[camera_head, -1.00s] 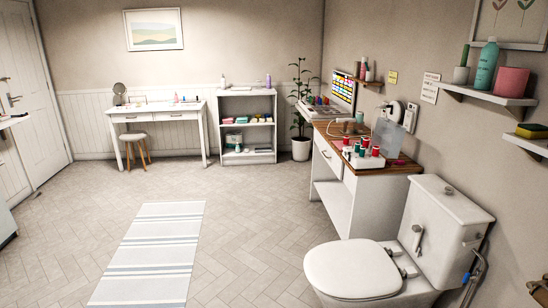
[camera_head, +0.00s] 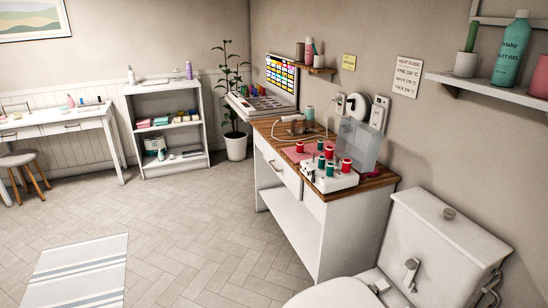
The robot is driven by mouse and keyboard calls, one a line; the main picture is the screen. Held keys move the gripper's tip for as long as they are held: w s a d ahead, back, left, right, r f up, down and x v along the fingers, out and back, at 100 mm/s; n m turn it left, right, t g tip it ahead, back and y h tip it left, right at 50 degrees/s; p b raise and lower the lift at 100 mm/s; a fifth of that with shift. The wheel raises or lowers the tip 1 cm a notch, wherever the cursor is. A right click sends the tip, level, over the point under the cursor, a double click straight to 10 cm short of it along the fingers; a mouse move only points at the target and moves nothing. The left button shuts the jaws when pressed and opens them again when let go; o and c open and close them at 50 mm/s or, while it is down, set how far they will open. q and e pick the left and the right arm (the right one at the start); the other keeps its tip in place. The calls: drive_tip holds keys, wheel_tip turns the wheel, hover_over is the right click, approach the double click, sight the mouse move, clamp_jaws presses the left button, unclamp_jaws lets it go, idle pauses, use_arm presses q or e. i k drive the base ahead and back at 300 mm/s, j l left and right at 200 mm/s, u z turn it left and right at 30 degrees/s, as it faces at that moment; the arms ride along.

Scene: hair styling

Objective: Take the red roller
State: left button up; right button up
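A white roller holder (camera_head: 335,183) stands on the wooden top (camera_head: 376,184) of the white cabinet along the right wall. Several red and green rollers stand upright in it. One red roller (camera_head: 347,165) is at its right end. Another red roller (camera_head: 329,152) is farther back, and a green roller (camera_head: 330,168) stands near the front. A red roller (camera_head: 300,147) shows at the left, near a pink mat (camera_head: 290,154). Neither of my grippers is in view.
A clear bin (camera_head: 357,143) stands behind the holder, touching distance unclear. A corded device (camera_head: 297,118) lies farther back, near an open case (camera_head: 283,80). A toilet (camera_head: 433,245) stands in front of the cabinet at right. The tiled floor (camera_head: 215,235) left of the cabinet is clear.

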sight(300, 146)
drive_tip(key=i+j+z, duration=0.15)
drive_tip(key=z, duration=0.3)
drive_tip(key=i+j+z, duration=0.3)
drive_tip(key=z, duration=0.2)
drive_tip(key=i+j+z, duration=0.2)
drive_tip(key=j+z, duration=0.25)
drive_tip(key=i+j+z, duration=0.15)
drive_tip(key=j+z, duration=0.15)
drive_tip(key=z, duration=0.2)
drive_tip(key=j+z, duration=0.45)
